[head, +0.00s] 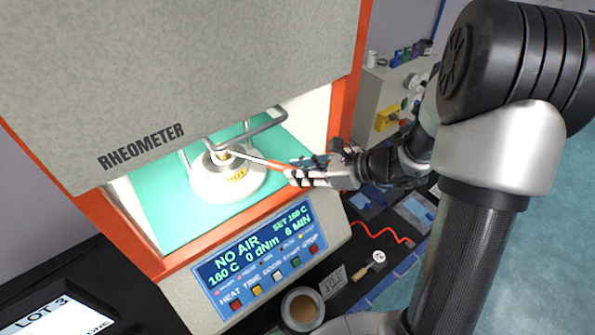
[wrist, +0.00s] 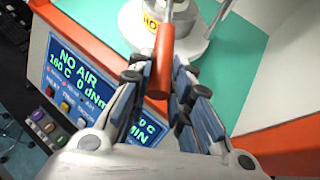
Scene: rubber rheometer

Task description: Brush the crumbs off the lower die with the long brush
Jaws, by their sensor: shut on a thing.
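My gripper (head: 298,174) is shut on the orange handle of the long brush (head: 272,163), in front of the open rheometer chamber. In the wrist view my gripper (wrist: 172,85) holds the orange brush handle (wrist: 164,48) between its fingers, with the shaft running up and away. In the head view the pale shaft reaches left into the chamber to the lower die (head: 222,158), on a round white base (head: 225,183) marked HOT. The brush tip is at or just over the die; I cannot tell whether it touches. Crumbs are too small to make out.
A grey bar frame (head: 262,127) stands around the die, close to the brush shaft. The orange chamber edge (head: 165,265) and control panel (head: 255,255) lie below. The panel reads NO AIR.

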